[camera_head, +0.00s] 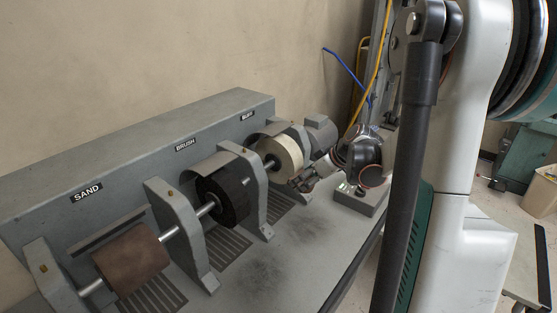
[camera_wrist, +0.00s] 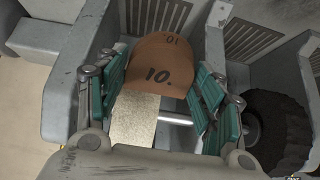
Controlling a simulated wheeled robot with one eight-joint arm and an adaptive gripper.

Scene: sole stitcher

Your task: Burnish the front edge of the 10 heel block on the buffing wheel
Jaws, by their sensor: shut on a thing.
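The brown heel block (camera_wrist: 158,68) is marked "10." and sits between the green pads of my gripper (camera_wrist: 161,82) in the wrist view. My gripper is shut on it by its two sides. The cream buffing wheel (camera_wrist: 137,118) shows just below the block's straight edge, which overlaps it in the picture; I cannot tell whether they touch. In the head view my gripper (camera_head: 304,182) is beside the front of the buffing wheel (camera_head: 284,154), under the BUFF label. The block cannot be made out there.
The black brush wheel (camera_head: 224,199) and brown sanding drum (camera_head: 131,261) stand to the left on the same shaft line, between grey brackets (camera_head: 181,228). A grey control box (camera_head: 360,199) sits right of my gripper. The bench front is bare, with dark smudges.

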